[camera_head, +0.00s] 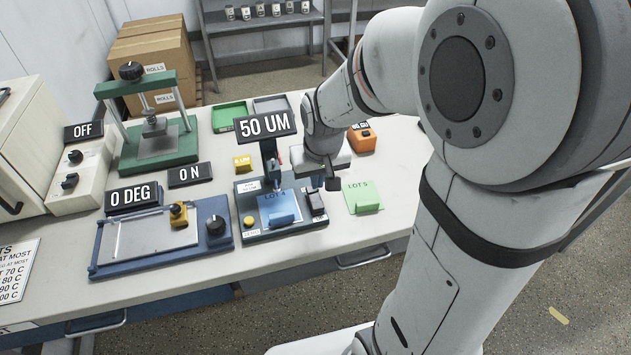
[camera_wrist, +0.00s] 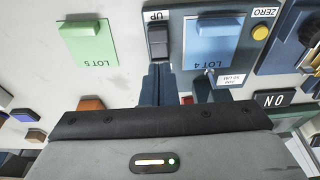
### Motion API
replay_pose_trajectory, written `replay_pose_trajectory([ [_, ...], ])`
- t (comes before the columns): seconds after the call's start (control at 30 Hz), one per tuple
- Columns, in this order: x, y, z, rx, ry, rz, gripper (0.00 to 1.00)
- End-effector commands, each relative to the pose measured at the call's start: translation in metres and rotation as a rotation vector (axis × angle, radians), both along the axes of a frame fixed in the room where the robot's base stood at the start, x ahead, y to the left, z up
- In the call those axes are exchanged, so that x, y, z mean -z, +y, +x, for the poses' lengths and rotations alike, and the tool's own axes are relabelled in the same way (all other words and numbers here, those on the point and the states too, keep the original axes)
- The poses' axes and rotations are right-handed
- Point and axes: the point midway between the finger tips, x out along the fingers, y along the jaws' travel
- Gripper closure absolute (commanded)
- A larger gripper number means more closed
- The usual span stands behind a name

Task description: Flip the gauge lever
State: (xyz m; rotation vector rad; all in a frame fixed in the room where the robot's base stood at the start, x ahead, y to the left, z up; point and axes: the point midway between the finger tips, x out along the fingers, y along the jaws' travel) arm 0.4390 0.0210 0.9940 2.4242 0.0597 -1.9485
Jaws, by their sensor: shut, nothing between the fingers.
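The thickness gauge has a dark base (camera_head: 247,205), an upright column and a sign reading 50 UM (camera_head: 265,124). Its black lever (camera_head: 316,202) is at the base's right side in the head view. In the wrist view the lever (camera_wrist: 158,42) is beside a label reading UP. A blue LOT 4 card (camera_head: 280,209) lies on the gauge, under its column. My gripper (camera_head: 331,184) is shut and empty, just above and behind the lever. In the wrist view its fingertips (camera_wrist: 156,68) are close to the lever's near end; I cannot tell whether they touch.
A green LOT 5 card (camera_head: 362,197) lies right of the gauge. A blue coating board (camera_head: 105,262) with a knob is to the left. A green press (camera_head: 188,147) and an orange block (camera_head: 362,138) stand farther back. The front right of the table is clear.

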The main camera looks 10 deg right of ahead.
Motion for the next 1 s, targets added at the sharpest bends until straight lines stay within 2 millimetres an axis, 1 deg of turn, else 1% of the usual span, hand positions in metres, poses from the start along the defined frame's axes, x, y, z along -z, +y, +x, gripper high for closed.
replay_pose_trajectory([
  [0.03, -0.009, 0.000, -0.004, 0.000, -0.006, 0.000, 1.00],
  [0.2, -0.037, 0.000, -0.020, -0.001, -0.005, 0.000, 1.00],
  [0.4, -0.059, -0.001, -0.032, -0.001, -0.003, 0.000, 1.00],
  [0.57, -0.065, -0.001, -0.036, -0.001, -0.001, 0.000, 1.00],
  [0.87, -0.066, -0.001, -0.037, -0.001, 0.000, 0.000, 1.00],
  [0.93, -0.067, -0.002, -0.040, 0.000, -0.002, 0.000, 1.00],
  [1.0, -0.069, -0.005, -0.050, 0.005, -0.005, 0.000, 1.00],
])
